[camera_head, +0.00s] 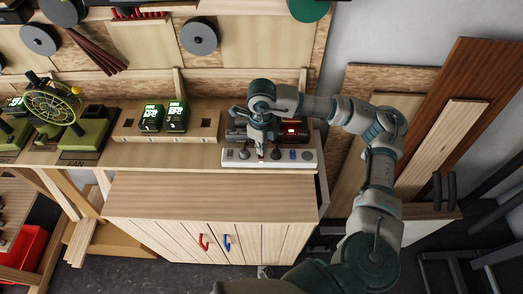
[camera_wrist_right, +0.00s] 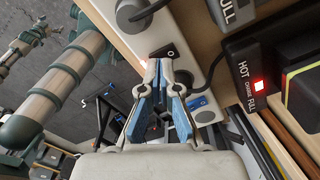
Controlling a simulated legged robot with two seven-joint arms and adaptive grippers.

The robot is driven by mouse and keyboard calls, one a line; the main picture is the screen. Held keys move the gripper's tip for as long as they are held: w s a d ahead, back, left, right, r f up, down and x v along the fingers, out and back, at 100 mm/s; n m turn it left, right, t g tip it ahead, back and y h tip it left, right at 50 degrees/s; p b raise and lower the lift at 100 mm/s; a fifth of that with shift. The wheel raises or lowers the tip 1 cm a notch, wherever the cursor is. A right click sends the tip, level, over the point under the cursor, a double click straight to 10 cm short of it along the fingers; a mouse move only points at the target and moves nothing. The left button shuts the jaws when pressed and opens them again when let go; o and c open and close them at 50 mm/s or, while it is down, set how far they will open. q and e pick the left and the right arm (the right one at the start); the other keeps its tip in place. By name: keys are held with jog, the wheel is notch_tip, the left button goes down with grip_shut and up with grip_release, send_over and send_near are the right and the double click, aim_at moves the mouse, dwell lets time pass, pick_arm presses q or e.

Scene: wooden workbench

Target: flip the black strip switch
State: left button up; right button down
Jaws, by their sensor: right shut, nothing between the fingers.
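A pale grey power strip (camera_head: 309,160) lies along the front edge of the bench shelf at the right. In the wrist view the strip (camera_wrist_right: 130,44) runs diagonally, and a black switch (camera_wrist_right: 163,51) marked O sits on it. My right gripper (camera_head: 262,156) points down at the strip in the head view. In the wrist view its blue-padded fingers (camera_wrist_right: 164,66) are shut and empty, with the tips right at the black switch. I cannot tell whether they touch it. The fingertips hide the near side of the switch. My left gripper is not seen.
A black charger (camera_wrist_right: 246,75) with a red light stands right behind the strip. A plug with a cord (camera_wrist_right: 130,10) and a blue part (camera_wrist_right: 197,102) are on the strip. Green-lit chargers (camera_head: 151,117) and a green fan (camera_head: 55,102) stand further left. The shelf front between is clear.

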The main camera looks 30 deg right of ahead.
jog(key=shift+a+r+p, duration=0.15)
jog(key=shift+r+p, duration=1.15)
jog(key=shift+r, duration=1.4)
jog(key=shift+f, duration=0.1)
